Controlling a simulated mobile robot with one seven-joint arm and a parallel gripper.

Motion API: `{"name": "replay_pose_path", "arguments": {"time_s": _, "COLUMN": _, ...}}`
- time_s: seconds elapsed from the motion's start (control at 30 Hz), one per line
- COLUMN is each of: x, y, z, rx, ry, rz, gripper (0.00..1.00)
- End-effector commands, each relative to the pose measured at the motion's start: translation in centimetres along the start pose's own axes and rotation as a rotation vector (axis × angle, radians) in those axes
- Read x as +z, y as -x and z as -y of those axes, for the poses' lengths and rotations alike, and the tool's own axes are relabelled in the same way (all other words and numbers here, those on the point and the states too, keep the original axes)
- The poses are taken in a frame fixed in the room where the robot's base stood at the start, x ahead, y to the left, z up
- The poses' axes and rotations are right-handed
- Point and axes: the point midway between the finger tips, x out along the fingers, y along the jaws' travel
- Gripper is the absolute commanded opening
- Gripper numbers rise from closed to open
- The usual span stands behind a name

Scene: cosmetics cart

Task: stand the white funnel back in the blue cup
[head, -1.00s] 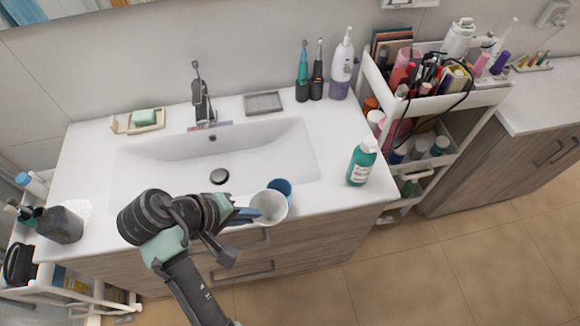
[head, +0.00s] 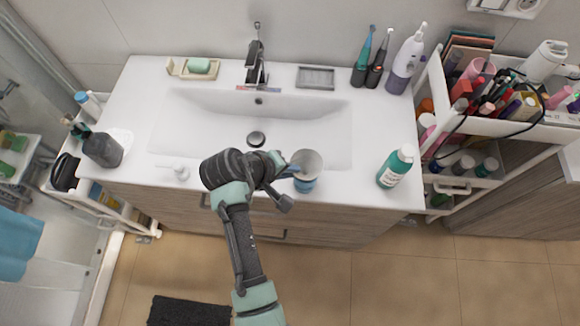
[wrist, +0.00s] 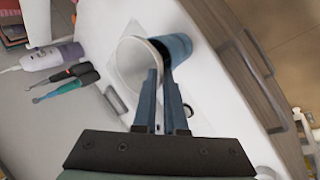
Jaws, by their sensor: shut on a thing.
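My gripper (head: 288,171) is shut on the white funnel (head: 308,160) at the front edge of the sink counter. The funnel's wide mouth faces up toward the head camera. The blue cup (head: 306,185) shows just below the funnel, partly covered by it. In the wrist view the fingers (wrist: 162,95) are at the rim of the funnel (wrist: 134,66), and the blue cup (wrist: 178,45) is right beside it, its dark opening partly showing. The funnel's narrow end is hidden, so I cannot tell whether it is inside the cup.
The sink basin (head: 210,122) lies behind the cup. A green bottle (head: 395,167) stands to the right, and a dark grey bottle (head: 102,150) to the left. A small white item (head: 180,172) is left of my arm. A loaded cart (head: 440,90) stands at the right.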

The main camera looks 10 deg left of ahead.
Motion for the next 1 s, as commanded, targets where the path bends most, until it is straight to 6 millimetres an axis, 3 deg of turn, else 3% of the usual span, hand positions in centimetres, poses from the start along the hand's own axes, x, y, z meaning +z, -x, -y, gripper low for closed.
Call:
{"name": "replay_pose_path", "arguments": {"time_s": 0.77, "x": 0.0, "y": -1.1, "z": 0.8, "rx": 0.001, "ry": 0.0, "rz": -0.001, "gripper": 0.0}}
{"name": "replay_pose_path", "arguments": {"time_s": 0.8, "x": 0.0, "y": -1.1, "z": 0.8, "rx": 0.001, "ry": 0.0, "rz": -0.001, "gripper": 0.14}}
{"name": "replay_pose_path", "arguments": {"time_s": 0.9, "x": 0.0, "y": -1.1, "z": 0.8, "rx": 0.001, "ry": 0.0, "rz": -0.001, "gripper": 0.32}}
{"name": "replay_pose_path", "arguments": {"time_s": 0.93, "x": 0.0, "y": -1.1, "z": 0.8, "rx": 0.001, "ry": 0.0, "rz": -0.001, "gripper": 0.38}}
{"name": "replay_pose_path", "arguments": {"time_s": 1.0, "x": 0.0, "y": -1.1, "z": 0.8, "rx": 0.001, "ry": 0.0, "rz": -0.001, "gripper": 0.39}}
